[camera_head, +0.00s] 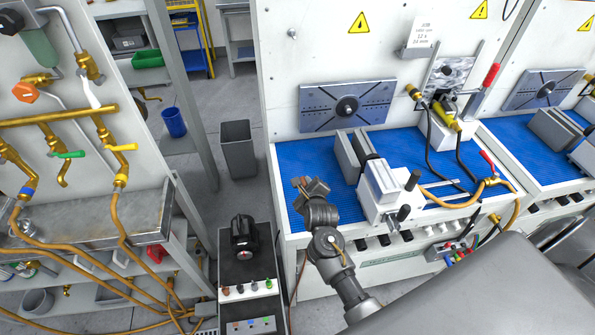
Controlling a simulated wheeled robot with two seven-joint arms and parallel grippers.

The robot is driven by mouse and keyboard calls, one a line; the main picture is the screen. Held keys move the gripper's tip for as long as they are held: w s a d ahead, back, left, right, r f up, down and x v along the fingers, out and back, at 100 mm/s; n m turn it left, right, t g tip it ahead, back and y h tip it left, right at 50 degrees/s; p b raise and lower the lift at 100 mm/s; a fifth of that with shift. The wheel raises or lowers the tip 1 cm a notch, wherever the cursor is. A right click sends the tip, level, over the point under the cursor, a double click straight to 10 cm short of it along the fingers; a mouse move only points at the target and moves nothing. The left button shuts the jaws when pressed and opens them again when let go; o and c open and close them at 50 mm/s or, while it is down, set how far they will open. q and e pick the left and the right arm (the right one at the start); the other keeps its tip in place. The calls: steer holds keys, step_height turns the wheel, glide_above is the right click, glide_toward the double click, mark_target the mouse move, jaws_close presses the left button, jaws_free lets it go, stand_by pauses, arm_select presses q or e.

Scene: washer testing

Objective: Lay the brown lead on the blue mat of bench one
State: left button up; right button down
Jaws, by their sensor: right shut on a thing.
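The blue mat (300,156) covers the top of the near bench, which I take for bench one. My right gripper (309,184) is over the left front part of this mat, left of the grey vise. It is shut on a small brownish thing, which seems to be the brown lead (297,182); little of it shows. A thin brown line (303,262) hangs beside my right arm at the bench's front. I cannot tell whether the lead touches the mat. My left gripper is not in view.
A grey vise (385,185) stands on the mat beside my right gripper. A black cable and an orange hose lie farther right. A cart (240,270) with coloured plugs stands left of the bench, a grey bin (238,150) behind it. Bare mat shows around the gripper.

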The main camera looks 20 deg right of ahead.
steer(key=shift+w, duration=0.15)
steer(key=shift+s+r, duration=0.3)
steer(key=shift+s, duration=0.45)
steer(key=shift+w+d+f+b, duration=0.1)
steer(key=shift+w+f+b, duration=0.1)
steer(key=shift+f+b, duration=0.3)
steer(key=shift+w+f+b, duration=0.2)
steer(key=shift+f+b, duration=0.1)
steer(key=shift+f, duration=0.25)
steer(key=f+b, duration=0.2)
steer(key=f, duration=0.1)
steer(key=shift+s+b, duration=0.2)
steer(key=shift+b, duration=0.15)
steer(key=shift+w+f+b, duration=0.1)
steer(key=shift+f+b, duration=0.45)
steer(key=shift+f, duration=0.15)
steer(key=c, duration=1.2)
jaws_free()
steer(key=shift+o, duration=0.2)
